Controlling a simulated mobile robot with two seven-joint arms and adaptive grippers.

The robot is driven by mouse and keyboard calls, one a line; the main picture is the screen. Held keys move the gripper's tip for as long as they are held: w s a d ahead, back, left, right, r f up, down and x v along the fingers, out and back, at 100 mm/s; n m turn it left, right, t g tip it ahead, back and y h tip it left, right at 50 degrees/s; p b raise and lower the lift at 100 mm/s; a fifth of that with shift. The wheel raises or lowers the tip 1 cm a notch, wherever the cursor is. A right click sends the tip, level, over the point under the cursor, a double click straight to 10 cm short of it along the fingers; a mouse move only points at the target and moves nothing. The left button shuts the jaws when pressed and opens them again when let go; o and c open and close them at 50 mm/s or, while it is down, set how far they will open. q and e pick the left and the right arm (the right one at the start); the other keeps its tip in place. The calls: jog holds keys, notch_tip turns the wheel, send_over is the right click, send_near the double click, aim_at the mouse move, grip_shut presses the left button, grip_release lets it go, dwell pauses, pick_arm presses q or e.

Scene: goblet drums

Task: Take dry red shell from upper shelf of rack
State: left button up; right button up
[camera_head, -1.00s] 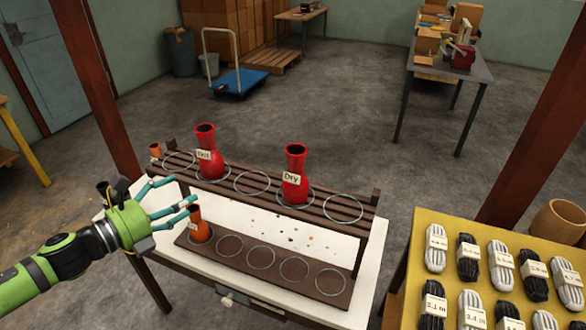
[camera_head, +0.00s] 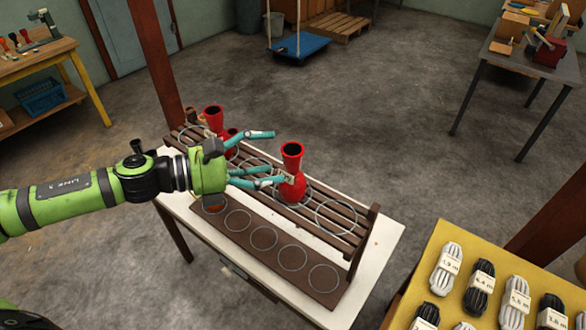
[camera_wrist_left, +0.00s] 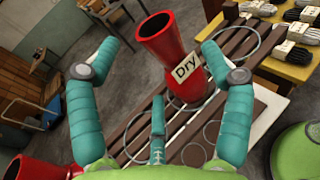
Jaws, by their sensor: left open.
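The red shell labelled Dry (camera_head: 292,168) stands upright in a ring on the upper shelf of the rack (camera_head: 345,240). In the left wrist view the Dry shell (camera_wrist_left: 168,50) is ahead of my fingers, its label facing me. My left gripper (camera_head: 268,160) is open, just left of the Dry shell, with its fingers pointing at it. In the head view the lower finger's tip overlaps the shell's label; I cannot tell if they touch. The other red shell (camera_head: 213,118) stands further left on the upper shelf, partly hidden by my gripper. My right gripper is not in view.
Empty rings lie right of the Dry shell and along the lower shelf. A yellow table (camera_head: 420,262) with labelled cord bundles stands at the right. A wooden post (camera_head: 153,60) rises behind the rack.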

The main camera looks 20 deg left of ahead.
aim_at(291, 157)
pick_arm(q)
jog(key=p+x, duration=0.3)
jog(key=x, duration=0.1)
jog(key=shift+w+d+r, duration=0.15)
jog(key=shift+w+d, duration=0.1)
jog(key=shift+d, duration=0.05)
jog(key=shift+w+d+f, duration=0.15)
jog(key=shift+d+f, duration=0.05)
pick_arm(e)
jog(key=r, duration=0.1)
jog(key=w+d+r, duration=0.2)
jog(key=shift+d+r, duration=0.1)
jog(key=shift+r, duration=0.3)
pick_arm(q)
jog(key=shift+c, duration=0.4)
jog(key=c, duration=1.4)
jog(key=shift+c, duration=0.7)
grip_shut()
jog(key=shift+r, duration=0.15)
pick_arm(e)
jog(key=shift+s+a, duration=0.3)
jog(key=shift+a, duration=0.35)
